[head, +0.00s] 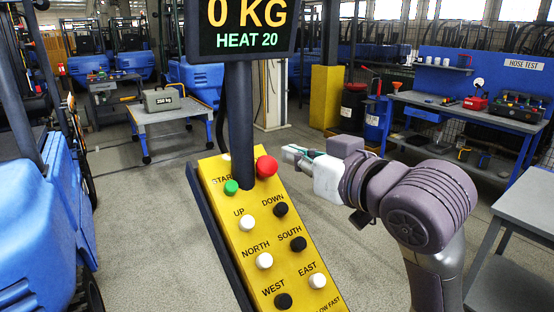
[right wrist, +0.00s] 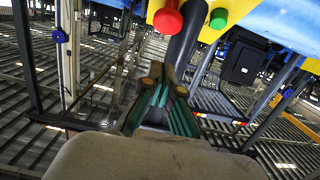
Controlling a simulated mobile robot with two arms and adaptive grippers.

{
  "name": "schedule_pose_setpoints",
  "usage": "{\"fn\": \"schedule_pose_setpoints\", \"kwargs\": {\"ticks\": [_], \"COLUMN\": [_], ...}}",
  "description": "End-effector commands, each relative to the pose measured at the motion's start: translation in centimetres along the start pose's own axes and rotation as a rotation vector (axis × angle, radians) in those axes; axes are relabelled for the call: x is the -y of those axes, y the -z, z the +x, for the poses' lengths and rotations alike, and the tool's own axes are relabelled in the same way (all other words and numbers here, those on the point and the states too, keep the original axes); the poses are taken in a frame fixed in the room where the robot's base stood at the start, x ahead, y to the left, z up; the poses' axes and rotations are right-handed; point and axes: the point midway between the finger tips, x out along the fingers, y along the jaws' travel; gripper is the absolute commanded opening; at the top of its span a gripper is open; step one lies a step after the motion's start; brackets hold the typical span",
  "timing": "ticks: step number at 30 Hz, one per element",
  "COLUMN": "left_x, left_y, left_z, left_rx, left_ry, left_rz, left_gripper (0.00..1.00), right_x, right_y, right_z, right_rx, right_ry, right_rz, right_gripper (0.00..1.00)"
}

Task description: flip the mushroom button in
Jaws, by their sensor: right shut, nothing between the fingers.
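The red mushroom button (head: 266,167) stands out at the top right of a yellow control panel (head: 222,178), beside a dark post. It also shows in the right wrist view (right wrist: 168,17), at the top, on the yellow panel's edge. My right gripper (head: 288,151) is just right of the red button in the head view, its tip close to it; whether they touch I cannot tell. In the right wrist view the fingers (right wrist: 157,77) are together and empty, below the red button in the picture. My left gripper is not in view.
A green button (head: 231,187) and several black and white buttons sit on the same panel. A display (head: 242,27) reading 0 KG tops the post. A grey weight (head: 162,99) stands on a small table at back left. A grey table (head: 518,208) is at right. Open floor lies between.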

Motion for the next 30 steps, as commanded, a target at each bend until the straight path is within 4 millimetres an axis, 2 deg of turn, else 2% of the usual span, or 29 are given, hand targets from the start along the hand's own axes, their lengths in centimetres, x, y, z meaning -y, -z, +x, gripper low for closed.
{"fn": "schedule_pose_setpoints", "kwargs": {"ticks": [4, 9, 15, 26, 30], "left_x": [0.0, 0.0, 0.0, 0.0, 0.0], "left_y": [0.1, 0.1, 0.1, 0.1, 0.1], "left_z": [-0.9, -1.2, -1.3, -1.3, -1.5], "left_rx": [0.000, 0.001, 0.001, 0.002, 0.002], "left_ry": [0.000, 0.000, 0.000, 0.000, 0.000], "left_rz": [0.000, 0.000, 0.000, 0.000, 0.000], "left_gripper": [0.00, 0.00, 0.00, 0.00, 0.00], "right_x": [0.1, 0.0, 0.1, 0.0, 0.0], "right_y": [0.1, -1.9, -2.8, -3.0, -4.0], "right_z": [3.1, 4.8, 5.7, 5.8, 6.8], "right_rx": [0.005, 0.003, 0.001, 0.000, 0.005], "right_ry": [0.002, 0.000, 0.001, 0.000, -0.001], "right_rz": [0.002, 0.002, 0.001, 0.000, 0.001], "right_gripper": [0.00, 0.00, 0.00, 0.00, 0.00]}}
